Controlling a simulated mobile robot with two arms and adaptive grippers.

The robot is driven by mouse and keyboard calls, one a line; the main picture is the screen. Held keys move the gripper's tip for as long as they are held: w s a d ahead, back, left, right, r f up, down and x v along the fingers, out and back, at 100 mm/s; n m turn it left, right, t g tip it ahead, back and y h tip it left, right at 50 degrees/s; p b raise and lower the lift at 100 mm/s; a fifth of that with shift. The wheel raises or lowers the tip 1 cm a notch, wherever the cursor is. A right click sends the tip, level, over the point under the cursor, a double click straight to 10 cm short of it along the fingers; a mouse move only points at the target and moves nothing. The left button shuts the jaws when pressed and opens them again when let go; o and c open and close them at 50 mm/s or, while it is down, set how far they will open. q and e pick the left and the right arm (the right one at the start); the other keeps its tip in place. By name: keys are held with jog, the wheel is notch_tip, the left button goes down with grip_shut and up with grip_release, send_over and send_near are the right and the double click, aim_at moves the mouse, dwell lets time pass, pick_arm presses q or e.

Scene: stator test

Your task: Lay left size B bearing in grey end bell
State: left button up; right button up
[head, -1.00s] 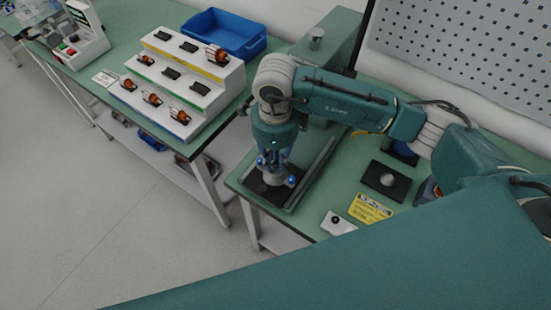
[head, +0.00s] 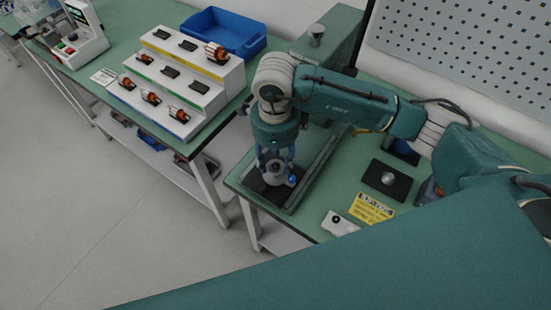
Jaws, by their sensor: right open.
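My right gripper (head: 278,176) points down from its teal arm over the black plate at the near left of the right bench. Its fingers stand apart, around a grey round part (head: 273,172) that looks like the grey end bell, with a dark centre. I cannot make out a bearing there, as the fingers and the small scale hide the detail. A small white holder (head: 338,223) with a small dark round spot lies near the bench's front edge. I cannot tell whether it bears a bearing. My left gripper is not in view.
A black pad with a silver round piece (head: 388,179) lies right of the gripper, beside a yellow label (head: 371,208). A raised edge borders the black plate. A white stepped rack (head: 205,103) and a blue bin (head: 222,36) stand on the left bench.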

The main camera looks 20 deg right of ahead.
notch_tip(320, 180, up, 12)
dwell(0.4)
